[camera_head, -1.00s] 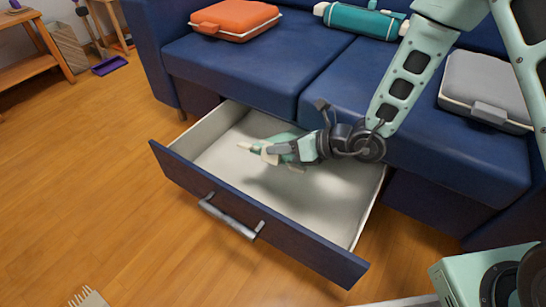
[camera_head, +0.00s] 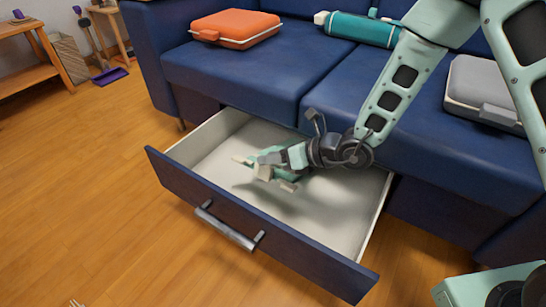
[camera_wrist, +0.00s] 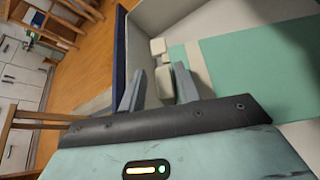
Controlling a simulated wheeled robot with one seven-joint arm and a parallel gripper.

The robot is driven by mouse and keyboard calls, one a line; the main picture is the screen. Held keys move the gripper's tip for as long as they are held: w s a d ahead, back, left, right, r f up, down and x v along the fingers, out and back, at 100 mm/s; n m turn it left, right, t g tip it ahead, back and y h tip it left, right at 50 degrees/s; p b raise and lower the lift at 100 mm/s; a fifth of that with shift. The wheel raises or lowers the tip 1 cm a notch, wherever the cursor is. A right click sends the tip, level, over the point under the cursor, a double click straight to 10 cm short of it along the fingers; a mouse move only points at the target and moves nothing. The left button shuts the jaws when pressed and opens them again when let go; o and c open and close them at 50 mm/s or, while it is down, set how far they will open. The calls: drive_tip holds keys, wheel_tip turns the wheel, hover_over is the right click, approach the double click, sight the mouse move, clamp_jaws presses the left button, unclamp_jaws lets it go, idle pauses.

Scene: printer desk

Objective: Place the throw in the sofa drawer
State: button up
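The open sofa drawer (camera_head: 212,150) has a pale inside and a dark blue front with a grey handle. The throw (camera_head: 289,178), teal with cream parts, shows partly under my gripper (camera_head: 264,166), inside the drawer's outline. In the wrist view the throw (camera_wrist: 262,75) appears as a wide teal area with a cream stripe, right of the fingers. My gripper (camera_wrist: 159,90) has its two fingers apart there. A cream piece shows between them and does not fill the gap. My gripper hides part of the throw, and I cannot tell whether the throw touches the drawer floor.
The blue sofa (camera_head: 245,72) stands right behind the drawer. An orange case (camera_head: 236,28), a teal roll (camera_head: 360,28) and a grey case (camera_head: 484,92) lie on it.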

drive_tip(key=shift+o, duration=0.3)
drive_tip(key=shift+r, duration=0.1)
drive_tip(key=shift+s+d+r, duration=0.15)
drive_tip(key=shift+d, duration=0.1)
drive_tip(key=p+v, duration=0.6)
drive_tip(key=v, duration=0.5)
drive_tip(key=s+a+r+n+g+h, duration=0.1)
drive_tip(key=s+a+r+n+g, duration=0.35)
drive_tip(key=s+n, duration=0.45)
drive_tip(key=s+a+r+n+g+h, duration=0.1)
drive_tip(key=s+a+r+n+g, duration=0.2)
drive_tip(key=s+r+n+g, duration=0.45)
drive_tip(key=s+d+r+n+t+h, duration=0.1)
drive_tip(key=s+d+n+t+h, duration=0.2)
drive_tip(key=n, duration=0.7)
drive_tip(key=s+d+r+n+t+h, duration=0.2)
drive_tip(key=d+n+h, duration=0.3)
drive_tip(key=n, duration=0.5)
drive_tip(key=shift+s+t+h, duration=0.4)
drive_tip(key=shift+t, duration=0.3)
